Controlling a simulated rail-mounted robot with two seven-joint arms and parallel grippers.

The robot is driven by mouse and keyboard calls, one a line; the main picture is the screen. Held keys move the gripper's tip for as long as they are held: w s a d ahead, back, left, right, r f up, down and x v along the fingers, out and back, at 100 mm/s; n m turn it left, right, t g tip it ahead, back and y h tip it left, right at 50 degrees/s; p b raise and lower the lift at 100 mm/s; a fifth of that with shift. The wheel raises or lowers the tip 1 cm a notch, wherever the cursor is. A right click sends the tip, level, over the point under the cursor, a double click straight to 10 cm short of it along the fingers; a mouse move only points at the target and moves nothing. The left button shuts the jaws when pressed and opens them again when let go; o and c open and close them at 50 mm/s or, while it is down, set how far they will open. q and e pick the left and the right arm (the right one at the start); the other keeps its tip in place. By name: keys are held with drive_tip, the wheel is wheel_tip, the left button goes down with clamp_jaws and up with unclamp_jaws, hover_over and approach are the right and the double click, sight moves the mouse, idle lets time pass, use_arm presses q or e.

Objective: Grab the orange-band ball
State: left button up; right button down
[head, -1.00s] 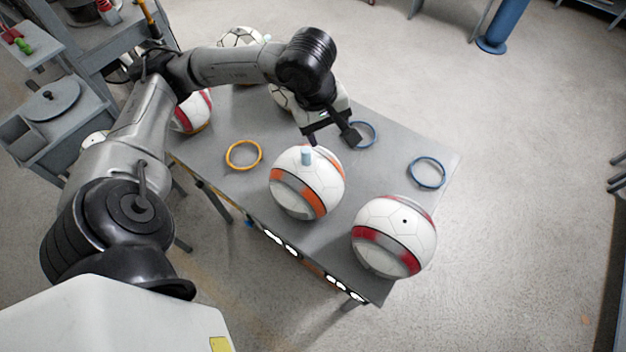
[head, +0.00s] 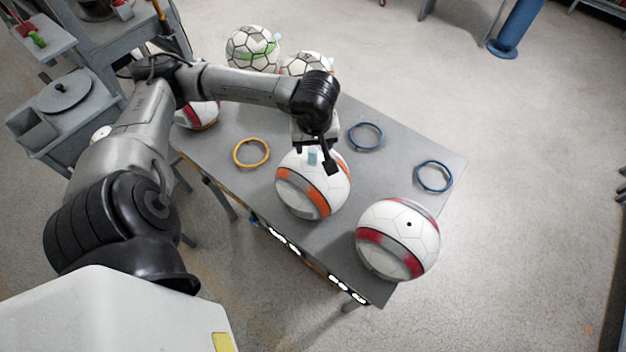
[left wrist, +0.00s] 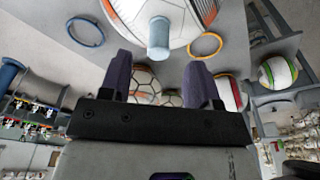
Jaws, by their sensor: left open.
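The orange-band ball (head: 313,192) is white with an orange and grey band and sits on the grey table. A pale blue peg (head: 313,156) sticks up from its top. My left gripper (head: 316,158) is open over the top of this ball, close to the peg, with a dark finger showing in front. In the left wrist view the peg (left wrist: 158,38) stands out from the ball (left wrist: 180,14), ahead of and between the two open fingers (left wrist: 160,75). Nothing is between the fingers. My right gripper is not in view.
A red-band ball (head: 398,240) sits at the table's near right corner. Two blue rings (head: 434,162) and a yellow ring (head: 237,153) lie flat on the table (head: 245,185). A green-band ball (head: 252,49), another patterned ball (head: 307,63) and a red-banded ball (head: 200,115) are farther back.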

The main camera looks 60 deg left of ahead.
sight(313, 150)
use_arm(q)
drive_tip(key=shift+a+f+p, duration=0.2)
drive_tip(key=shift+f+p, duration=0.15)
drive_tip(key=shift+f, duration=0.3)
drive_tip(key=f, duration=0.2)
drive_tip(key=f+p, duration=0.1)
drive_tip(key=shift+w+a, duration=0.2)
drive_tip(key=shift+a, duration=0.1)
drive_tip(key=shift+a+f, duration=0.1)
drive_tip(key=shift+f, duration=0.45)
clamp_jaws()
